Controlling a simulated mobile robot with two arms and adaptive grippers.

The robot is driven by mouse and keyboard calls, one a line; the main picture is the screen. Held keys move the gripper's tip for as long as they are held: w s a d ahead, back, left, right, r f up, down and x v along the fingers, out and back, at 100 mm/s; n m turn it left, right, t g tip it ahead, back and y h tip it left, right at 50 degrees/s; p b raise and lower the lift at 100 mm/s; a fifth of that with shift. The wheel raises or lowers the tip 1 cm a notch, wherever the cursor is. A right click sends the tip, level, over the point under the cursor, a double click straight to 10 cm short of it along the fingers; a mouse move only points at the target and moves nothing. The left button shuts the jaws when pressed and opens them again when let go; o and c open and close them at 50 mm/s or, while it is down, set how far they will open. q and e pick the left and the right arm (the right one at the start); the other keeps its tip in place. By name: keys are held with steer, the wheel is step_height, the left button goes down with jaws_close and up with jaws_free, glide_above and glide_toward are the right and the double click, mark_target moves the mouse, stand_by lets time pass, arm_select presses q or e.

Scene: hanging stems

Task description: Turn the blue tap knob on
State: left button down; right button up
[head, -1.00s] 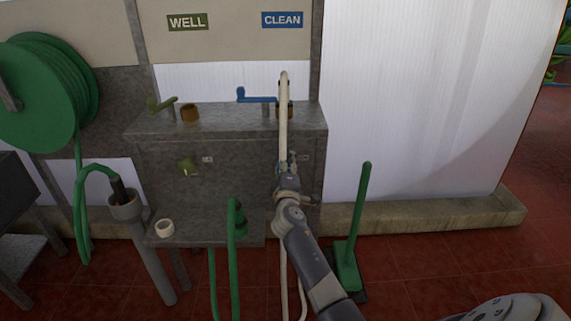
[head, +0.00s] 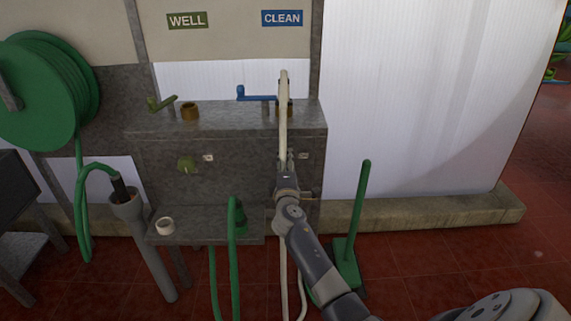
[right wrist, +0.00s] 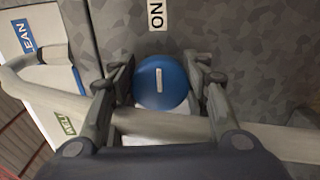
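The blue tap knob (right wrist: 160,84), a round disc with a short white bar, faces the right wrist camera. The bar runs up and down in that view, in line with the "ON" label (right wrist: 156,14) above it. My right gripper (right wrist: 164,78) has one finger on each side of the knob, with narrow gaps seeming to show; contact is not clear. In the head view my right gripper (head: 287,163) is at the front of the grey cabinet under the "CLEAN" sign (head: 282,18) and hides the knob. My left gripper is not in view.
A pale hose (head: 283,115) hangs in front of the cabinet (head: 240,155), close by my right gripper. A blue lever (head: 256,97) is on top. A green knob (head: 187,165) is left. A green broom (head: 358,220) stands right of my arm.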

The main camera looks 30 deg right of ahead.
steer(key=o, duration=0.5)
steer(key=v, duration=1.2)
